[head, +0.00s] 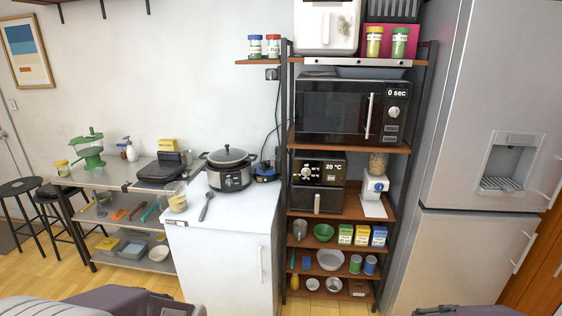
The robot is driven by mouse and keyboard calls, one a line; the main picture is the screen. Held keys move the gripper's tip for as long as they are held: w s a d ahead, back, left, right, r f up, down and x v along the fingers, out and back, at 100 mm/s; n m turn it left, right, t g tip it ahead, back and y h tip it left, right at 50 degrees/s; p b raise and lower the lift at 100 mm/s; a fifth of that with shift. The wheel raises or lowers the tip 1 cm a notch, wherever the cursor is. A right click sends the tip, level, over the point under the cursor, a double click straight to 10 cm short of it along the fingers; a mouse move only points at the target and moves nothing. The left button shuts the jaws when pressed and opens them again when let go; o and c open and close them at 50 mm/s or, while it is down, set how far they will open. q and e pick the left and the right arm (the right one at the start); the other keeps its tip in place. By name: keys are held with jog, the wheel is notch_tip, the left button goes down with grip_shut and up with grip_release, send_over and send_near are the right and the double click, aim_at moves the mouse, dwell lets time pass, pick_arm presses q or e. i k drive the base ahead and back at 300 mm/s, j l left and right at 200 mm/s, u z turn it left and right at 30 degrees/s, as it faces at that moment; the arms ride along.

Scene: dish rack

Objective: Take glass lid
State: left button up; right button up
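A glass lid (228,156) with a dark knob sits on top of a slow cooker (231,181). The cooker is dark with a silver front panel. It stands on the white cabinet (231,240) in the middle of the view. The lid looks level and appears to rest on the cooker's rim. Only parts of my own arms show along the bottom edge of the head view, well short of the lid. Neither gripper's fingers are in view.
A grill (160,170) stands on the metal table at left. A shelf rack with a microwave (340,108) stands at right, beside a fridge (450,170). The floor before the cabinet is mostly hidden.

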aim_at(227, 155)
jog(key=i+j+u, duration=0.2)
jog(key=i+u, duration=0.25)
jog(key=i, duration=0.3)
jog(key=i+u, duration=0.45)
jog(key=i, duration=0.25)
jog(key=i+j+z, duration=0.1)
jog(key=j, duration=0.25)
jog(key=i+j+z, duration=0.1)
jog(key=i+j, duration=0.15)
jog(key=j, duration=0.15)
jog(key=i+j+z, duration=0.1)
jog(key=j, duration=0.3)
jog(key=i+j+z, duration=0.1)
jog(key=j, duration=0.3)
jog(key=i+j+z, duration=0.1)
jog(key=i+j, duration=0.15)
jog(key=j, duration=0.15)
